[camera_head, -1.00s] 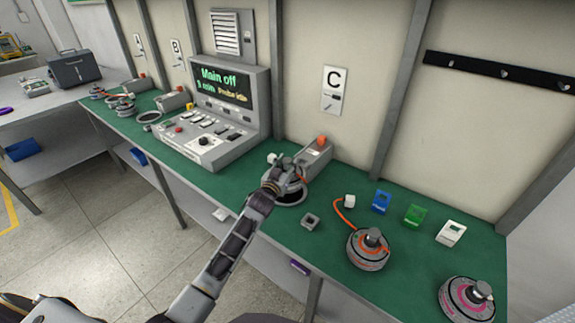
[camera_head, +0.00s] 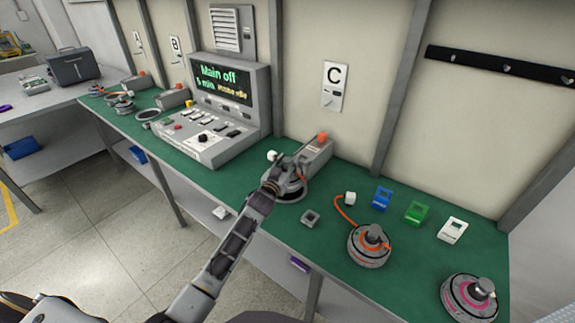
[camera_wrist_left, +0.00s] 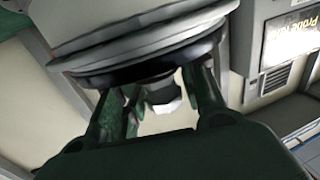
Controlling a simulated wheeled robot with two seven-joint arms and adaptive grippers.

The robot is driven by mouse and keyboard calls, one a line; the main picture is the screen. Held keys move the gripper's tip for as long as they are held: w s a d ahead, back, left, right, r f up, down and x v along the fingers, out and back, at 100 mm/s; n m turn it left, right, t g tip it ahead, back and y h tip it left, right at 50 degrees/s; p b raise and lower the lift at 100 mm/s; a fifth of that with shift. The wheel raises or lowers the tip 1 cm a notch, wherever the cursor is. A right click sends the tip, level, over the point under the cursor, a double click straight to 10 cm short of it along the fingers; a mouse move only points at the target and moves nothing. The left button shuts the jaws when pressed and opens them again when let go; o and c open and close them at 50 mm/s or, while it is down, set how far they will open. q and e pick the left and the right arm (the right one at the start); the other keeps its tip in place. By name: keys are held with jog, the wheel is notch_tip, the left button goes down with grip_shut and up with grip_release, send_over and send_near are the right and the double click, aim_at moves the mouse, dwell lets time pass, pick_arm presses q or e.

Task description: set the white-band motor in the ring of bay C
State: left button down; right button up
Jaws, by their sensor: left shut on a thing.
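My left gripper (camera_head: 280,178) is shut on a grey motor (camera_head: 292,185) at bay C, under the C sign (camera_head: 333,86). In the left wrist view the motor (camera_wrist_left: 140,38) shows as a wide pale grey disc with a black edge, and the two dark fingers (camera_wrist_left: 160,98) close around its hub. The ring of bay C (camera_head: 290,199) shows as a dark-edged circle under the motor. The gripper hides part of both, so I cannot tell whether the motor rests in the ring or hangs just above it. My right gripper is not in view.
The bay C fixture with an orange knob (camera_head: 322,137) stands behind the motor, the console (camera_head: 225,115) to the left. An orange-band motor (camera_head: 369,246), a pink-band motor (camera_head: 468,297) and blue (camera_head: 382,199), green (camera_head: 416,213) and white (camera_head: 452,230) tags lie to the right.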

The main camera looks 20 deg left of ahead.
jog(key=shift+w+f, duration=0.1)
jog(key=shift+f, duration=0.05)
pick_arm(q)
jog(key=shift+f, duration=0.2)
jog(key=shift+f+b, duration=0.1)
jog(key=shift+b, duration=0.2)
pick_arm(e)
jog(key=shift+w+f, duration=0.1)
pick_arm(q)
jog(key=shift+f+b, duration=0.7)
jog(key=shift+f, duration=0.6)
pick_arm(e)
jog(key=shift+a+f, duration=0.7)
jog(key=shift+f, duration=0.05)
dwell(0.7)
pick_arm(q)
jog(key=c, duration=0.8)
grip_release()
jog(key=shift+s, duration=0.1)
jog(key=shift+o, duration=0.2)
jog(key=shift+f, duration=0.45)
jog(key=shift+s+r, duration=0.15)
jog(key=shift+s, duration=0.05)
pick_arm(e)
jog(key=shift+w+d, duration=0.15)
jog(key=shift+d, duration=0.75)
